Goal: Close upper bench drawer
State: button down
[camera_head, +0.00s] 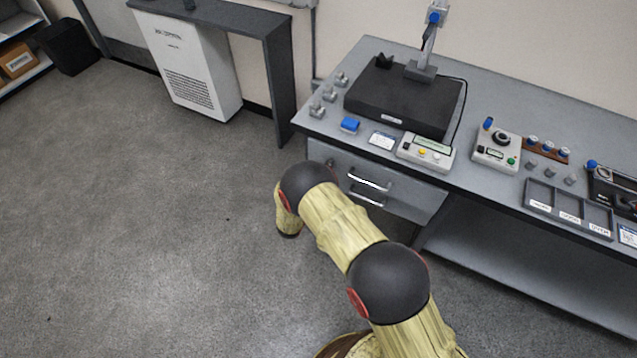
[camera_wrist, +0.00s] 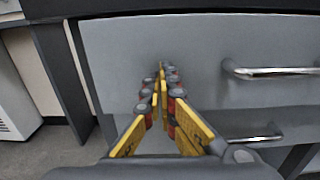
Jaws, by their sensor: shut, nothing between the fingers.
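The upper bench drawer (camera_head: 405,188) has a grey front under the left part of the bench top. Its silver bar handle (camera_head: 370,184) shows, with a lower handle (camera_head: 366,199) beneath it. In the wrist view the grey upper drawer front (camera_wrist: 190,50) fills much of the picture, its handle (camera_wrist: 270,72) at the right and the lower handle (camera_wrist: 255,138) below. My gripper (camera_wrist: 161,70) is shut and empty, pointing at the drawer front left of the handle. Contact cannot be told. No drawer interior shows. My arm hides the gripper in the head view.
The bench top (camera_head: 470,90) carries a black measuring stand (camera_head: 405,100), control boxes (camera_head: 425,152) and a compartment tray (camera_head: 568,208). A white floor unit (camera_head: 188,65) stands back left beside a dark side table (camera_head: 283,75). The floor at the left is clear.

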jog(key=x, duration=0.3)
jog(key=shift+w+b, duration=0.15)
jog(key=shift+b, duration=0.2)
jog(key=shift+r, duration=0.1)
jog(key=shift+w, duration=0.1)
jog(key=p+v, duration=0.2)
jog(key=v, duration=1.2)
